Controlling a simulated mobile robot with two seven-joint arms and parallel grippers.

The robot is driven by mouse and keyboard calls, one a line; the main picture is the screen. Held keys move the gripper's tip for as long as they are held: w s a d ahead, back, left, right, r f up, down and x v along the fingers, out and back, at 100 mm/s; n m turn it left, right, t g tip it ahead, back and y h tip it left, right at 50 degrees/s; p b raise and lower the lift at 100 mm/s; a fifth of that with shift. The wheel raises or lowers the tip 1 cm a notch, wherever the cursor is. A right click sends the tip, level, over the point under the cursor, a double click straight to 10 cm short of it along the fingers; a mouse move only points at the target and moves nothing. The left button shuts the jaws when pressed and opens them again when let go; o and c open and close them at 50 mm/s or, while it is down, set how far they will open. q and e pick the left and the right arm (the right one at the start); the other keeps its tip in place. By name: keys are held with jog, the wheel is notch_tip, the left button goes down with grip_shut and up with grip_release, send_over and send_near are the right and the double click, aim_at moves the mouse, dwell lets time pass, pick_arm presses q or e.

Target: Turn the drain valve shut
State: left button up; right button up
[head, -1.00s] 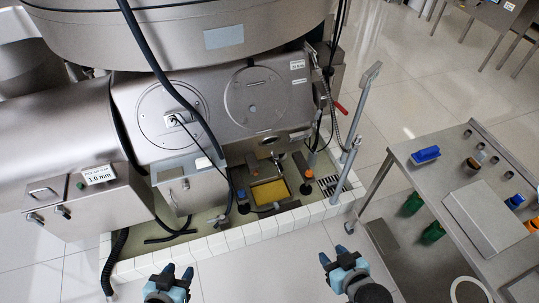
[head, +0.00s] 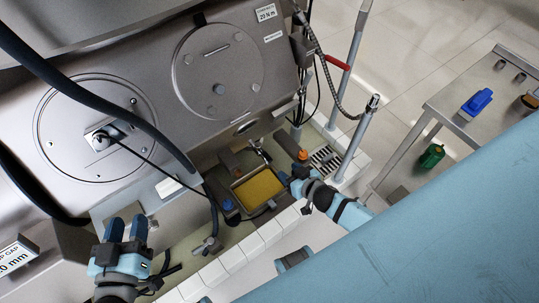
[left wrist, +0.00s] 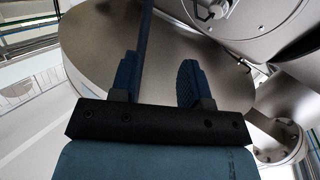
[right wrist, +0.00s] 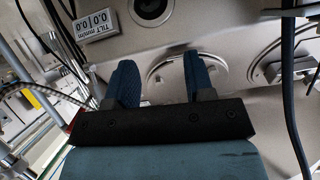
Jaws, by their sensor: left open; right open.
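Several small fittings sit in the white-tiled pit under the machine, and I cannot tell for certain which is the drain valve. A silver fitting (head: 258,150) stands behind the yellow-filled tray (head: 235,191). An orange-topped knob (head: 303,155) is to its right, and a blue knob (head: 228,205) is left of the tray. My right gripper (head: 290,178) is open beside the tray's right edge, just below the orange knob in the picture; contact cannot be told. Its empty fingers show in the right wrist view (right wrist: 160,80). My left gripper (head: 127,228) is open and empty at lower left.
Black hoses (head: 95,85) cross the machine front. A grey post (head: 353,90) and a red lever (head: 337,62) stand right of the pit. A metal table (head: 455,118) with a blue item (head: 476,102) is at right. My arm covers the lower right.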

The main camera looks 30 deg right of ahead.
jog(key=b, duration=1.1)
send_near(271, 159)
jog(key=a+v, duration=0.1)
jog(key=v, duration=0.2)
jog(key=shift+m+y, duration=0.4)
jog(key=b+x, duration=0.2)
jog(key=x, duration=0.2)
jog(key=d+b+x, duration=0.1)
jog(key=b+x, duration=0.1)
jog(key=x, duration=0.2)
jog(key=b+x, duration=0.1)
jog(key=x, duration=0.3)
jog(key=shift+w+d+f+b, duration=0.1)
jog(key=shift+d+f+b, duration=0.2)
jog(key=shift+b, duration=0.1)
pick_arm(q)
notch_tip(271, 159, down, 10)
jog(key=s+d+m+g+h, duration=0.1)
jog(key=d+h, duration=0.1)
jog(key=shift+d+f, duration=0.25)
jog(key=shift+d, duration=0.1)
pick_arm(e)
jog(key=shift+w+a+f, duration=0.1)
jog(key=shift+w+a, duration=0.05)
jog(key=shift+w, duration=0.55)
jog(key=shift+c, duration=0.3)
grip_shut()
